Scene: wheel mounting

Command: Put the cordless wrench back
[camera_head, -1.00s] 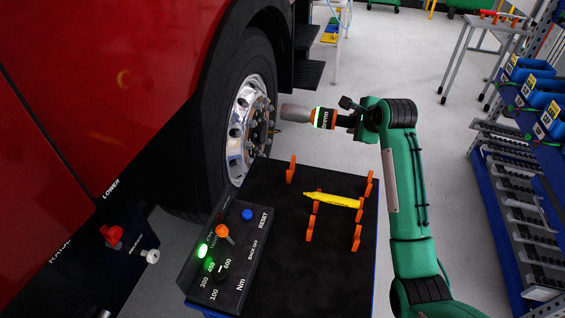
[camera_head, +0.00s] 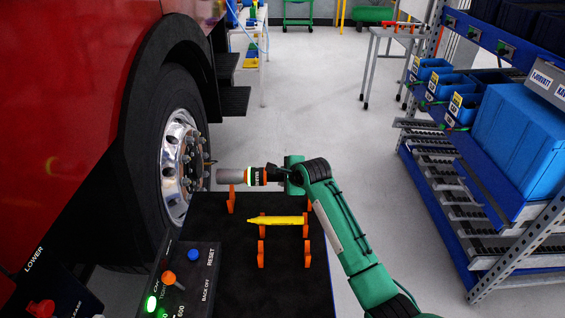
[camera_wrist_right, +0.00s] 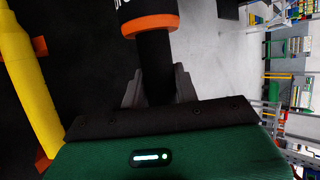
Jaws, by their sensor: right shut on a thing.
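The cordless wrench (camera_head: 231,176) has a grey nose, an orange and black body with a lit ring, and a black handle. My right gripper (camera_head: 284,174) is shut on its handle. The wrench lies about level, nose to the left, over the far end of the black-topped cart (camera_head: 208,230). In the right wrist view the handle (camera_wrist_right: 154,65) runs between the fingers (camera_wrist_right: 157,88), and an orange band shows on the body. Orange holders (camera_head: 231,200) stand on the cart. Whether the wrench touches the far ones I cannot tell. My left gripper is out of view.
A yellow pointed tool (camera_head: 277,220) lies across orange holders, near my right gripper. A control box (camera_head: 190,275) sits on the cart's near left. The truck wheel (camera_head: 180,165) stands left of the cart. A shelf rack (camera_head: 470,200) stands at right; floor between is clear.

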